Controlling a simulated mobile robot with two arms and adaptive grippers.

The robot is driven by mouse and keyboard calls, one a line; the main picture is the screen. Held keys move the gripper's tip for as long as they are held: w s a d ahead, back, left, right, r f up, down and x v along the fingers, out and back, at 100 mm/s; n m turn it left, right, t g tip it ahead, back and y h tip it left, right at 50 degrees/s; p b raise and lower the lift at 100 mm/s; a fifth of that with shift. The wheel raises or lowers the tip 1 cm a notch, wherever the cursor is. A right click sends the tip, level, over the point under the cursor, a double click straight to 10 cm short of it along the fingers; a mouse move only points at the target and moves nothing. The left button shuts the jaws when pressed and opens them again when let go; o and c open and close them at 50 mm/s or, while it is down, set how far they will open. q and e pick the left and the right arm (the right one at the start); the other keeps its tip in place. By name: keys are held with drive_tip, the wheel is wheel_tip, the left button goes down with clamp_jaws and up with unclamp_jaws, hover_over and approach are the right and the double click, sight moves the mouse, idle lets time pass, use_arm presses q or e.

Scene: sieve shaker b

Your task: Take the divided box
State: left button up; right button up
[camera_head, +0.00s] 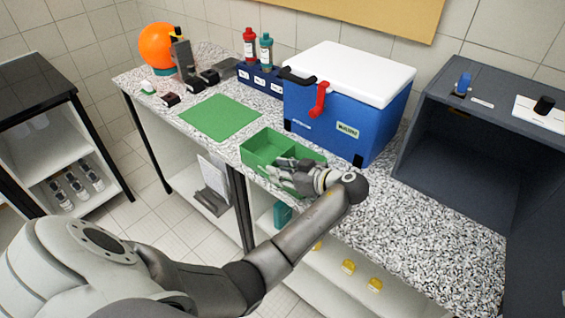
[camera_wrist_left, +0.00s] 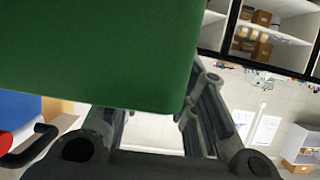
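The divided box is a green open box (camera_head: 258,148) with an inner divider. It stands on the speckled worktop in front of the blue cooler. My left gripper (camera_head: 287,167) is at the box's near right side, and its fingers overlap the box in the head view. In the left wrist view the green box wall (camera_wrist_left: 100,50) fills the upper left and hides part of the fingers. The gripper's fingers (camera_wrist_left: 158,115) are spread, with a clear gap between them. Whether they touch the box I cannot tell. My right gripper is not in view.
The blue cooler (camera_head: 335,115) with a white lid and red latch stands close behind the box. A green mat (camera_head: 220,117) lies to the left. A dark grey cabinet (camera_head: 450,150) is at right. The worktop (camera_head: 430,225) is bare at front right.

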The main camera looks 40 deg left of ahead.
use_arm(q)
clamp_jaws()
drive_tip(key=shift+a+r, duration=0.1)
idle(0.3)
